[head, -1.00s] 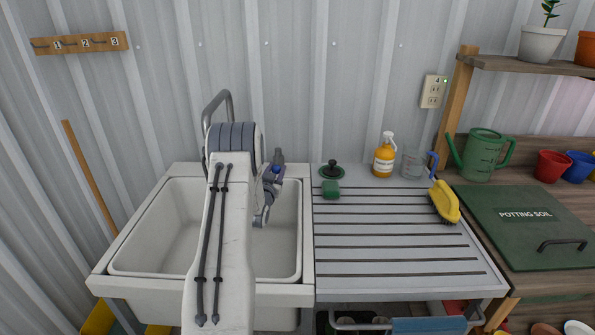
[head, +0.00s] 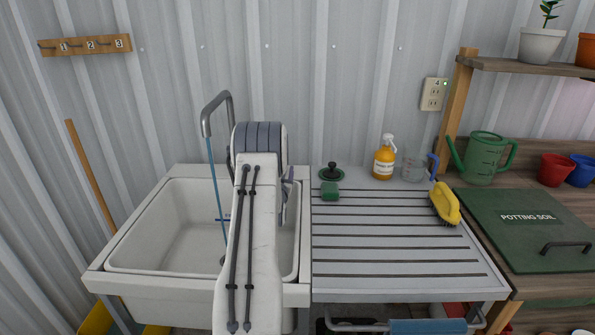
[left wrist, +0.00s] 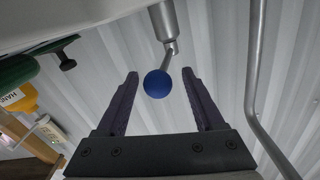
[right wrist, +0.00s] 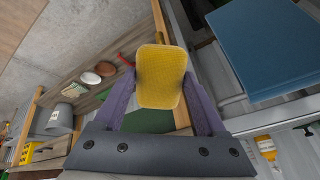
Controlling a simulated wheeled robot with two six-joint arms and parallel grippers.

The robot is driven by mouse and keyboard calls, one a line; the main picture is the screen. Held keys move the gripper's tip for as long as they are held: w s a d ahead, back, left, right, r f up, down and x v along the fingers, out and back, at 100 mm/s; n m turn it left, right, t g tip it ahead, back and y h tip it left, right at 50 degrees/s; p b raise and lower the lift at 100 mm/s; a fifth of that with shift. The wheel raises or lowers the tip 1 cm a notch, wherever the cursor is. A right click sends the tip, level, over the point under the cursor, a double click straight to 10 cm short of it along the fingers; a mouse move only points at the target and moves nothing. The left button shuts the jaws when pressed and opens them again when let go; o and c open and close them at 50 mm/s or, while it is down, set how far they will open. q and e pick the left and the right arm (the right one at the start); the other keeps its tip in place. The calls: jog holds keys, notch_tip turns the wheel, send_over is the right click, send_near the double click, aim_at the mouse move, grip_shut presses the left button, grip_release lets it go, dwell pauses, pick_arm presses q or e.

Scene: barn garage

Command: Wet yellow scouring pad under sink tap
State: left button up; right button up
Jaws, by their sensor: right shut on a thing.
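The yellow scouring pad (right wrist: 161,84) is held between the fingers of my right gripper (right wrist: 160,72) in the right wrist view. Neither it nor my right gripper shows in the head view. The grey tap (head: 229,108) arches over the white sink (head: 200,287) in the head view. A thin blue water stream (head: 214,190) falls from its spout into the basin. My left arm reaches over the sink's right part and hides part of the tap. In the left wrist view my left gripper (left wrist: 160,73) is open, with a blue ball knob (left wrist: 157,84) between its fingers in the picture.
A ribbed drainboard (head: 390,255) lies right of the sink. The drainboard's middle and front are clear. A blue item (right wrist: 270,45) hangs beside my right gripper.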

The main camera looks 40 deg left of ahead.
pick_arm(q)
jog(key=shift+d, duration=0.1)
pick_arm(e)
jog(key=shift+f+b, duration=0.85)
pick_arm(q)
jog(key=v, duration=1.2)
